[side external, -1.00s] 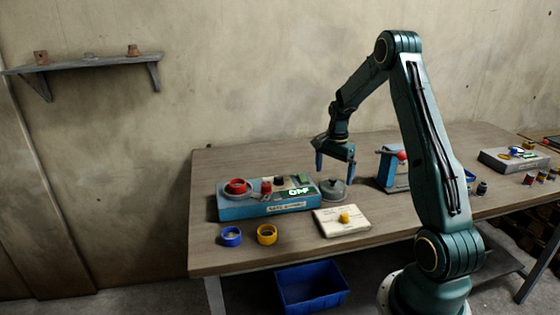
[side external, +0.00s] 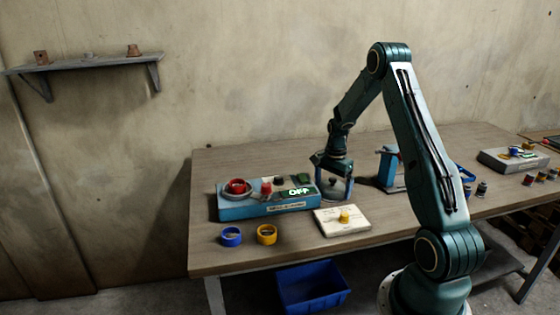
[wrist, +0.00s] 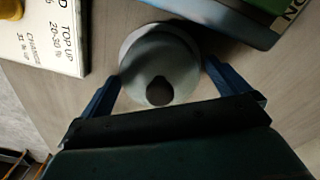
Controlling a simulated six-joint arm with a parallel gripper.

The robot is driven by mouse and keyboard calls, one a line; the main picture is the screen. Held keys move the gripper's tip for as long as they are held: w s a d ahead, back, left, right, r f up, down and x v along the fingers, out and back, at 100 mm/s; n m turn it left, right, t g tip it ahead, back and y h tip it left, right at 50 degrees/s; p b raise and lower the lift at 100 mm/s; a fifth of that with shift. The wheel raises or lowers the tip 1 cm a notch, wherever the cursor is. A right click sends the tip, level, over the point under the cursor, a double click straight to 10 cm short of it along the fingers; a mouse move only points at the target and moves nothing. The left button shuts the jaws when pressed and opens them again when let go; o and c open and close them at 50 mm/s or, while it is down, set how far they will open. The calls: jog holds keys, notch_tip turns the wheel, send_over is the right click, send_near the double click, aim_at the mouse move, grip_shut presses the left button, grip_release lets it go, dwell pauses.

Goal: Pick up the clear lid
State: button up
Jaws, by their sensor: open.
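The clear lid (side external: 334,194) is a greyish see-through dome with a dark knob. It sits on the table just right of the blue machine. In the wrist view the lid (wrist: 150,50) is in the upper middle, its knob towards my palm. My gripper (side external: 336,189) is lowered over it, with one finger on each side. In the wrist view my gripper (wrist: 163,72) is open, its blue fingertips flanking the lid. The right fingertip is close to the lid's edge; I cannot tell if either touches.
The blue machine (side external: 262,207) with an OFF display stands close left of the lid. A white card block (side external: 342,222) with a yellow knob lies in front. Blue (side external: 231,237) and yellow (side external: 267,235) rings lie front left. A blue-sided stand (side external: 389,168) is right.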

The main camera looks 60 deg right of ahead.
aim_at(333, 178)
jog(key=c, duration=1)
jog(key=shift+r, duration=0.2)
notch_tip(333, 178, up, 20)
jog(key=shift+f, duration=0.15)
dwell(0.7)
jog(key=w+a+f+n, duration=0.2)
jog(key=w+a+f, duration=0.1)
jog(key=w+a, duration=0.8)
jog(key=w+a+f+n, duration=0.2)
jog(key=w+a, duration=0.9)
jog(key=shift+f+n, duration=0.3)
jog(key=shift+f, duration=0.1)
